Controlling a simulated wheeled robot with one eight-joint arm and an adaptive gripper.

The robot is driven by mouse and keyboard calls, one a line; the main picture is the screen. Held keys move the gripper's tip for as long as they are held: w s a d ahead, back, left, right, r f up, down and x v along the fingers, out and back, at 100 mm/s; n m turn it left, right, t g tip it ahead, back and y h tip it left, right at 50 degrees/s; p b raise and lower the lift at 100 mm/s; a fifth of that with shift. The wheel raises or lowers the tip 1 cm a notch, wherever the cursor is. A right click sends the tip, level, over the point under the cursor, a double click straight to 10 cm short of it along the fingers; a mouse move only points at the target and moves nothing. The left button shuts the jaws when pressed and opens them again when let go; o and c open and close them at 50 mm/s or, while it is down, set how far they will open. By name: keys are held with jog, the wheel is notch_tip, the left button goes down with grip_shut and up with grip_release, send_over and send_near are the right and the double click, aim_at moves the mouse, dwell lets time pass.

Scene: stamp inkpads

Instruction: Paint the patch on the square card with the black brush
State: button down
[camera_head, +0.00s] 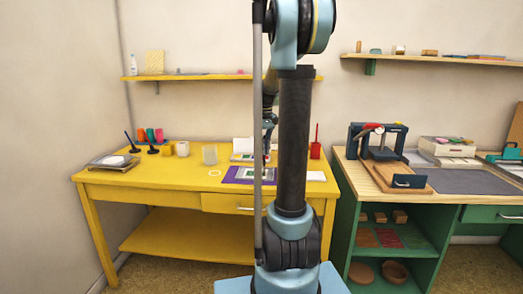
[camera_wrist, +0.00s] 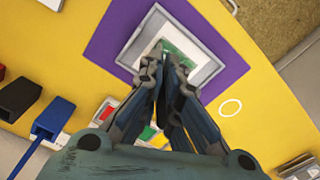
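In the head view the mat (camera_head: 234,176) is at the table's front right, partly behind my arm. My gripper (camera_wrist: 168,66) is over the card with its fingertips close together, covering part of the patch. I cannot tell whether a thin brush is between them. A black holder (camera_wrist: 19,97) and a blue holder (camera_wrist: 50,121) stand beside the mat. I cannot make out the black brush.
A red holder (camera_head: 315,151) with a red stick stands at the table's right. A white ring (camera_wrist: 230,107) lies beside the mat. Two dark stands, coloured cups and a glass (camera_head: 209,155) are at the left and back. A green workbench (camera_head: 345,215) adjoins on the right.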

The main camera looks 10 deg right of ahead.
jog(key=shift+w+a, duration=0.2)
jog(key=shift+a, duration=0.35)
jog(key=shift+w+a, duration=0.15)
jog(key=shift+a, duration=0.4)
jog(key=shift+r, duration=0.4)
